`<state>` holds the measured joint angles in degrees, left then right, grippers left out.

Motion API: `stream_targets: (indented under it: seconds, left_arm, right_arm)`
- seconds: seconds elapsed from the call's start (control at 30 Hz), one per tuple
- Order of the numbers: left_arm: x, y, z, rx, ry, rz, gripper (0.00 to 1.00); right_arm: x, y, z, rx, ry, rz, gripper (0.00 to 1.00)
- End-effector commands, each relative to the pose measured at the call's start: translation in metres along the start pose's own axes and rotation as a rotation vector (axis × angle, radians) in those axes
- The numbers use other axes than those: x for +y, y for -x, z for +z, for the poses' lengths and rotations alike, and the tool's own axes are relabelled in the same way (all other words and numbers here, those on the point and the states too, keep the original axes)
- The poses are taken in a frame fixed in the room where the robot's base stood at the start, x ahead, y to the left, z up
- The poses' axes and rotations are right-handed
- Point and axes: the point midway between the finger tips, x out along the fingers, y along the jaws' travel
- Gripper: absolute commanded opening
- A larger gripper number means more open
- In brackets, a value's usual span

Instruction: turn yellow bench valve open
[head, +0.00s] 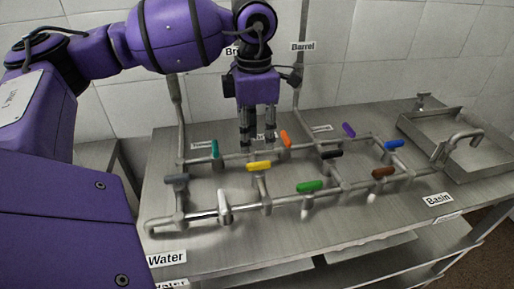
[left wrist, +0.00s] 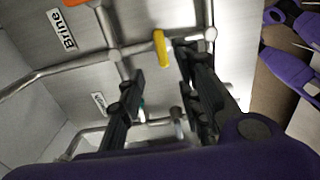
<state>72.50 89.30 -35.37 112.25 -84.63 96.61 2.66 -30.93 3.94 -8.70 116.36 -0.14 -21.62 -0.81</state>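The yellow valve handle (head: 259,166) sits on the pipework on the metal bench, lying roughly left to right in the head view. It also shows in the left wrist view (left wrist: 160,48), between and beyond the fingertips. My left gripper (head: 257,143) points down just behind the yellow handle in the head view. Its two fingers are apart with nothing between them, as the left wrist view (left wrist: 163,62) also shows. I cannot tell whether a finger touches the pipes. My right gripper is in neither view.
Nearby handles are orange (head: 286,139), teal (head: 214,148), green (head: 310,186), black (head: 332,154) and grey (head: 176,179). A white handle (head: 224,205) stands in front. Vertical pipes rise behind. A metal basin (head: 463,165) is at the right. The bench front (head: 300,232) is clear.

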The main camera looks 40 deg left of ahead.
Motion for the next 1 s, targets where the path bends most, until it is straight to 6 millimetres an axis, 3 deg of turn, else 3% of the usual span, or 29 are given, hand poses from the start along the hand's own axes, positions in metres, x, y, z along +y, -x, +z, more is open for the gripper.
stream_targets:
  seconds: [0.17,0.43,0.83,1.0]
  left_arm:
    - [-0.001,-0.025,-0.001,0.004,-0.001,-0.004,0.32]
    - [-0.001,-0.065,-0.001,0.002,0.0,-0.004,0.32]
    - [-0.001,-0.075,0.0,-0.001,0.0,-0.004,0.32]
    - [-0.001,-0.075,0.0,-0.001,0.0,-0.004,0.11]
  right_arm:
    - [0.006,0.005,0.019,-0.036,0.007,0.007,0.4]
    - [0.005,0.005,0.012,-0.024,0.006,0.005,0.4]
    - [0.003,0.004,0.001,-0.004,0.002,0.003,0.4]
    - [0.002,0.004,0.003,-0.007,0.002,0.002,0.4]
